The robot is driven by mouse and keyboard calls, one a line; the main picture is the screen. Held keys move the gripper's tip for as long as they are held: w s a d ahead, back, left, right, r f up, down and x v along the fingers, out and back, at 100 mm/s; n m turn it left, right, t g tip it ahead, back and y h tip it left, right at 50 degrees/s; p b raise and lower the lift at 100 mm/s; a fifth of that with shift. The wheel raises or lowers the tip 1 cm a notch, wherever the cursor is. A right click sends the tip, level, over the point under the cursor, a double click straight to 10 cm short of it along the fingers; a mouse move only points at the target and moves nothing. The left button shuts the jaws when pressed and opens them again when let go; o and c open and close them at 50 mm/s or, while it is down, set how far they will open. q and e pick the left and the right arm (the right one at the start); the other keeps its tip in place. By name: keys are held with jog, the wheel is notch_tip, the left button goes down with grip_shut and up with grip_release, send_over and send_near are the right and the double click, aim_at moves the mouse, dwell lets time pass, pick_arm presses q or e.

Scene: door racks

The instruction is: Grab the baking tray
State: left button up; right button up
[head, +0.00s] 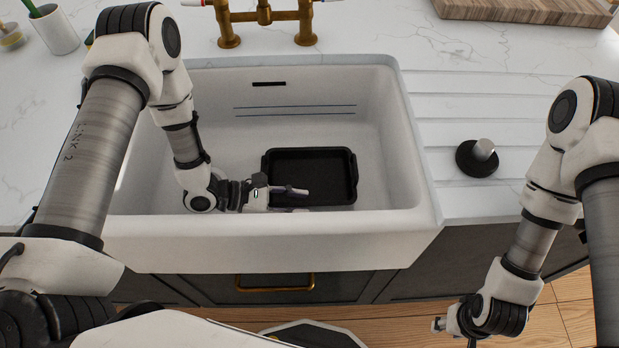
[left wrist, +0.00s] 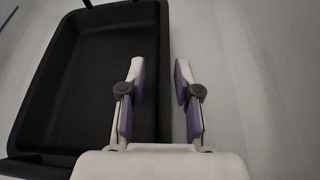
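The black rectangular baking tray (head: 312,168) lies on the bottom of the white sink. It fills the left half of the left wrist view (left wrist: 80,75). My left gripper (head: 302,192) is down in the sink at the tray's near side. In the left wrist view, its two purple-padded fingers (left wrist: 160,72) are apart with nothing clamped. One finger is over the tray's inside and the other is outside, with the tray's long rim between them. My right gripper (head: 441,324) hangs low at the lower right, away from the sink; its fingers are too small to judge.
The sink (head: 420,190) has raised walls around the tray and my left forearm. A brass faucet (head: 265,18) stands behind it. A dark round object with a metal knob (head: 477,157) sits on the right counter. A wooden board (head: 525,9) lies at the back right.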

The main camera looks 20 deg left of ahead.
pick_arm(q)
grip_shut()
